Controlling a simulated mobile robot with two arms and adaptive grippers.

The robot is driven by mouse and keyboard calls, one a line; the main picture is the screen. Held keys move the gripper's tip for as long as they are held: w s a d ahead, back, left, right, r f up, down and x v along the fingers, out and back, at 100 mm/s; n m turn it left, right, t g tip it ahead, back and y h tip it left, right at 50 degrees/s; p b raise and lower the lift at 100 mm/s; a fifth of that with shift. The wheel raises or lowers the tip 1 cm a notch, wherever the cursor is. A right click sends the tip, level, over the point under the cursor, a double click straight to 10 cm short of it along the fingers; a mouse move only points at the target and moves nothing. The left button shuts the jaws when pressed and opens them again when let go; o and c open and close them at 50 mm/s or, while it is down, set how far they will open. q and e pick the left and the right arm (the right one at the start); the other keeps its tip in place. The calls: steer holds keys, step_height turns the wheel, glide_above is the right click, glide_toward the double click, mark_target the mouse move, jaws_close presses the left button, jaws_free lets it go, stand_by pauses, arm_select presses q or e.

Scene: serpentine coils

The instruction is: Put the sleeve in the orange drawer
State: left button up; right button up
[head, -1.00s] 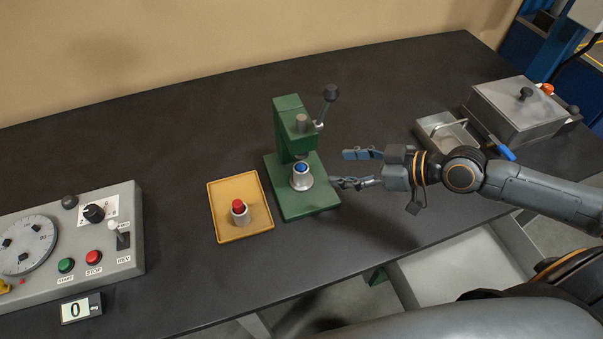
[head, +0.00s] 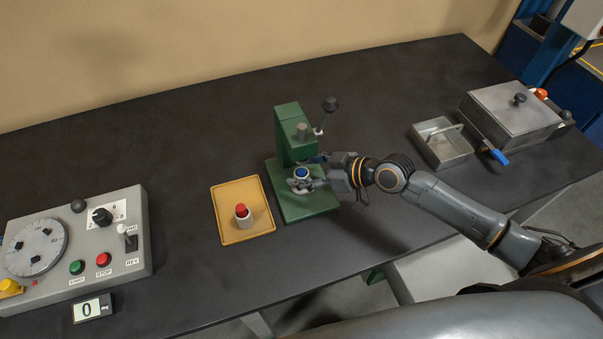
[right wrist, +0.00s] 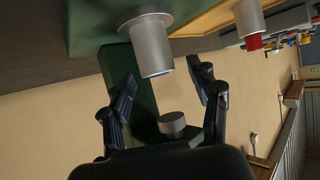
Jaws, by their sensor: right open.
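A silver cylinder with a blue top (head: 302,173) stands upright on the base of the green press (head: 298,205). It also shows upside down in the right wrist view (right wrist: 153,48). A second silver cylinder with a red top (head: 242,216) stands in the yellow tray. I cannot tell for sure which one is the sleeve. My right gripper (head: 312,172) is at the press, open, with its fingers on either side of the blue-topped cylinder; in the right wrist view its fingers are spread and empty. No orange drawer shows. My left gripper is out of view.
The press ram (right wrist: 172,124) and its lever (head: 328,106) stand close above my right gripper. The yellow tray (head: 226,187) lies left of the press. A control box (head: 115,247) is at left; a metal tray (head: 446,157) and lidded box (head: 515,118) are at right.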

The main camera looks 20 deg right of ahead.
steer(key=shift+w+a+f, duration=0.25)
steer(key=shift+w+a, duration=0.1)
steer(key=shift+a, duration=0.05)
steer(key=shift+s, duration=0.1)
steer(key=c, duration=0.3)
jaws_close()
